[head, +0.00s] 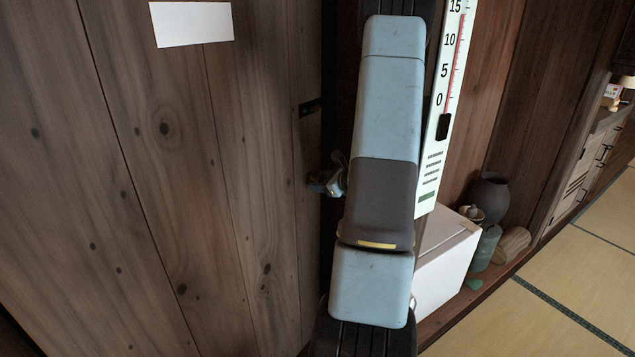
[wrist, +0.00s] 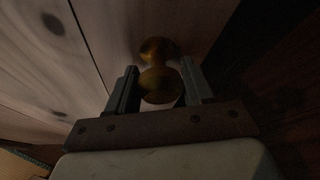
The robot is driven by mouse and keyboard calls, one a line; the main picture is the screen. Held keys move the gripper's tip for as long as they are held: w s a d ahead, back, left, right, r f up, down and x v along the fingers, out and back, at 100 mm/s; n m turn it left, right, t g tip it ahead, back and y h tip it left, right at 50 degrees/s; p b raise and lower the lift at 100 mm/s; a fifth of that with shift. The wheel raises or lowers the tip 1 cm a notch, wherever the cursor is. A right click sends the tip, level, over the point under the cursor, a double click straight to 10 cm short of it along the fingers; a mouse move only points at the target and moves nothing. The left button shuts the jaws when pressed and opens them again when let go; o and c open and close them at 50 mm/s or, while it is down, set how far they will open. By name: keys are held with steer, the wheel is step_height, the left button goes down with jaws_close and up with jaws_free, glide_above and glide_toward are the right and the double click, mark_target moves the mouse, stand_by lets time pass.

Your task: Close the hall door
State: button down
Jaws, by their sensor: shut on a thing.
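The hall door (head: 190,170) is a brown plank door that fills the left of the head view, with its edge near the dark strip behind my arm. Its pale planks (wrist: 110,35) also show in the wrist view. A round brass knob (wrist: 159,87) stands out from the door. My gripper (wrist: 160,72) is shut on the knob, one dark finger on each side. In the head view my arm hides most of the gripper and the knob. I cannot tell how far the door stands from its frame.
A white paper (head: 192,23) is on the door, and a dark metal fitting (head: 311,107) is near its edge. Right of my arm are a tall thermometer (head: 445,100), a white box (head: 445,265) and a dark vase (head: 490,195). Tatami floor (head: 540,310) lies clear at lower right.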

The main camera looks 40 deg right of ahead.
steer(key=shift+s+a, duration=0.1)
steer(key=c, duration=0.5)
jaws_free()
steer(key=shift+s, duration=0.1)
steer(key=shift+r, duration=0.1)
steer(key=shift+r, duration=0.2)
steer(key=r, duration=0.3)
steer(key=shift+s, duration=0.2)
steer(key=s+a+r, duration=0.2)
steer(key=s+r, duration=0.1)
steer(key=s, duration=0.1)
steer(key=s+a+r, duration=0.1)
steer(key=s+r, duration=0.2)
steer(key=s, duration=0.1)
steer(key=s+a+r, duration=0.2)
steer(key=s+r, duration=0.1)
steer(key=s, duration=0.1)
steer(key=shift+s+a+r, duration=0.15)
steer(key=shift+a, duration=0.15)
